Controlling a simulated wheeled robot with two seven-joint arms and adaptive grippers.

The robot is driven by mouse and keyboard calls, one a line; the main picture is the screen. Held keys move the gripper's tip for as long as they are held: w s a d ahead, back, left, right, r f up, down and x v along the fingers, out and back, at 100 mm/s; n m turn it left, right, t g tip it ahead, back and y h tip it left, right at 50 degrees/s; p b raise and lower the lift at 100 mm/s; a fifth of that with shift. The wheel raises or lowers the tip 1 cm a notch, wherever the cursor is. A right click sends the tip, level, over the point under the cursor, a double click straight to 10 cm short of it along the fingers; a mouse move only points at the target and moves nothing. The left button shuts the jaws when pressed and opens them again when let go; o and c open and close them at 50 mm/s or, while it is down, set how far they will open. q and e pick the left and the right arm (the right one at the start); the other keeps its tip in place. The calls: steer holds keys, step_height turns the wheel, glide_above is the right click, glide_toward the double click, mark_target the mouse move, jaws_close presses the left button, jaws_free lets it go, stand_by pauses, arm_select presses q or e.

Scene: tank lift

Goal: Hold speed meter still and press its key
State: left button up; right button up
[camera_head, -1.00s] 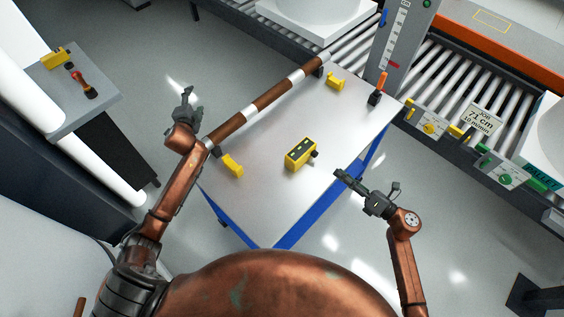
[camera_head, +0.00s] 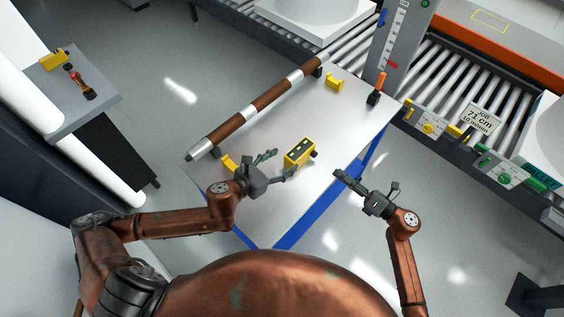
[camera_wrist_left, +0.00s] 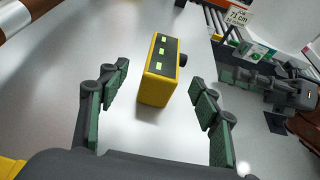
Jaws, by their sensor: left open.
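The speed meter is a yellow box (camera_head: 299,154) with a dark top face carrying small pale green windows and a dark knob on its right side. It stands on the table. In the left wrist view the speed meter (camera_wrist_left: 158,84) is ahead, between the line of the two fingers and apart from both. My left gripper (camera_head: 279,164) is open just left of the speed meter, and its fingers also show in the left wrist view (camera_wrist_left: 161,100). My right gripper (camera_head: 352,184) hovers by the table's right edge, right of the meter; its finger gap is unclear.
The metal table (camera_head: 262,208) also bears a brown-and-white striped rod (camera_head: 270,95), yellow holders (camera_head: 334,82) and an orange-handled tool (camera_head: 377,90). A roller conveyor with a control panel (camera_head: 432,127) lies to the right. The table surface in front of the meter is clear.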

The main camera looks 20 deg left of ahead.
mark_target(292, 157)
arm_select(q)
steer(key=shift+d+f, duration=0.15)
steer(key=shift+d, duration=0.1)
steer(key=x, duration=0.7)
steer(key=shift+w+d+f, duration=0.1)
steer(key=shift+f, duration=0.05)
steer(key=c, duration=1.4)
steer(key=shift+c, duration=0.2)
arm_select(e)
jaws_close()
stand_by(0.5)
